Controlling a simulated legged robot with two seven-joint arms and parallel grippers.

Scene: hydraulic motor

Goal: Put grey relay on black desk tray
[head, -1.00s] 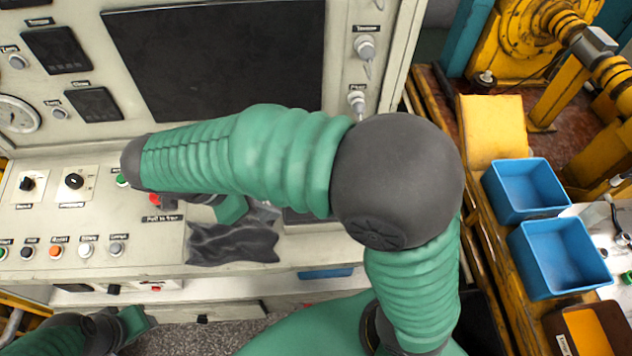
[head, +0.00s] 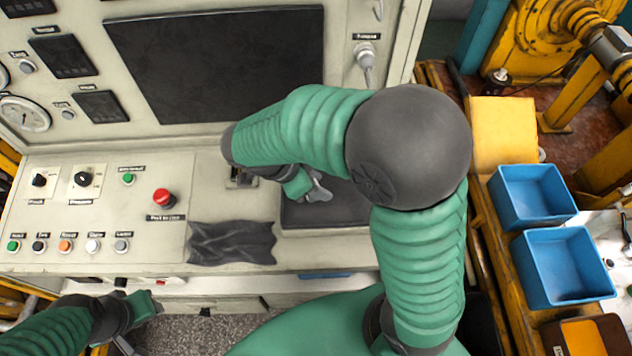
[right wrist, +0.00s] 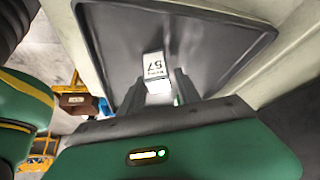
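The black desk tray (head: 300,219) lies on the sloped console, partly hidden by my right arm. It fills much of the right wrist view (right wrist: 222,45). The relay (right wrist: 154,66), a small block with a pale label reading 57, sits between the fingers of my right gripper (right wrist: 160,76) in front of the tray surface. The gripper appears shut on it. I cannot tell whether the relay touches the tray. In the head view my right gripper (head: 319,190) is over the tray. My left gripper (head: 138,318) is low at the left, its fingers unclear.
A crumpled black cloth (head: 232,243) lies left of the tray. A red stop button (head: 164,198) and several small buttons are further left. Two blue bins (head: 532,195) (head: 562,267) stand at the right. A dark screen (head: 215,62) is behind.

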